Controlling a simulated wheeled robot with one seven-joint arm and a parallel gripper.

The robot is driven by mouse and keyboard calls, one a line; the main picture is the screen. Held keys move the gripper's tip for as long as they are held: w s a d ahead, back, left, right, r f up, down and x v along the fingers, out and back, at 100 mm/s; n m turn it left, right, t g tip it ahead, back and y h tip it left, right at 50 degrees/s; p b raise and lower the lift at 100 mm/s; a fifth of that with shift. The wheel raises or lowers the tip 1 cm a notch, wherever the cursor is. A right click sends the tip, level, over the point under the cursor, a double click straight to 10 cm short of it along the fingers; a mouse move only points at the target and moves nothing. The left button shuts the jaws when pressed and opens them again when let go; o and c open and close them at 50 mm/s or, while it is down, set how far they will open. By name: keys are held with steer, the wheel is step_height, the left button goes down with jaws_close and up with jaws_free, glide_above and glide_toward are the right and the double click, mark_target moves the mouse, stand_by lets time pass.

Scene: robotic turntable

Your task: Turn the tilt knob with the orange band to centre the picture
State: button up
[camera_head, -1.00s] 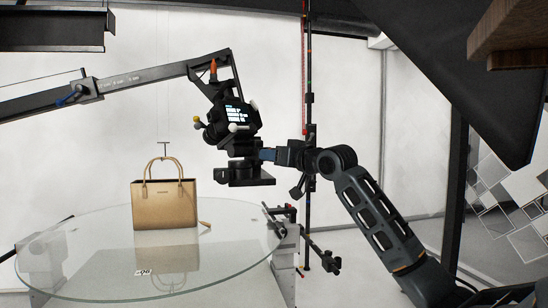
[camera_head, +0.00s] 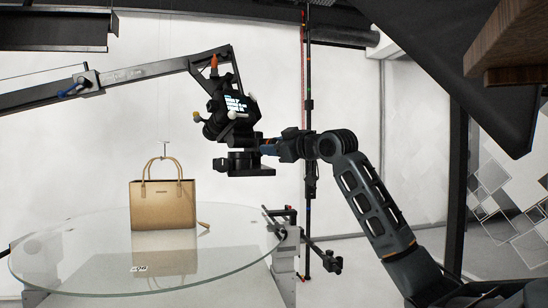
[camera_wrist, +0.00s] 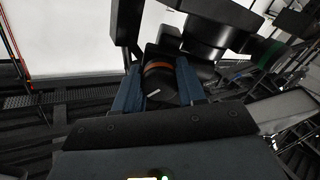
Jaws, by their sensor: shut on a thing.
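The tilt knob (camera_wrist: 160,85) is dark with an orange band (camera_wrist: 158,67), and sits between the two blue fingers of my gripper (camera_wrist: 158,84) in the wrist view. The fingers are shut on it, one on each side. In the head view my gripper (camera_head: 268,148) meets the right side of the black camera head below its screen, and the knob is hidden there. The camera (camera_head: 228,116) hangs tilted from a boom, its lit screen (camera_head: 237,104) facing me. The screen's text is too small to read. A tan handbag (camera_head: 163,205) stands upright on the glass turntable.
The round glass turntable (camera_head: 80,240) fills the lower left. The camera's boom (camera_head: 135,73) comes in from the left. A thin vertical pole (camera_head: 308,210) stands behind my gripper. A clamp fitting (camera_head: 331,262) sticks out beyond the turntable's right edge. Dark panels hang at upper right.

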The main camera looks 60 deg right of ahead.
steer(key=n+b, duration=0.2)
steer(key=n, duration=0.1)
steer(key=shift+f+n, duration=0.2)
steer(key=shift+n, duration=0.1)
steer(key=shift+r+n+b, duration=0.15)
steer(key=shift+n+b, duration=0.95)
steer(key=shift+n, duration=0.5)
steer(key=o, duration=1.1)
steer(key=shift+r, duration=0.1)
steer(key=shift+c, duration=0.2)
steer(key=b+v, duration=0.1)
steer(key=v, duration=0.7)
steer(key=shift+w, duration=0.1)
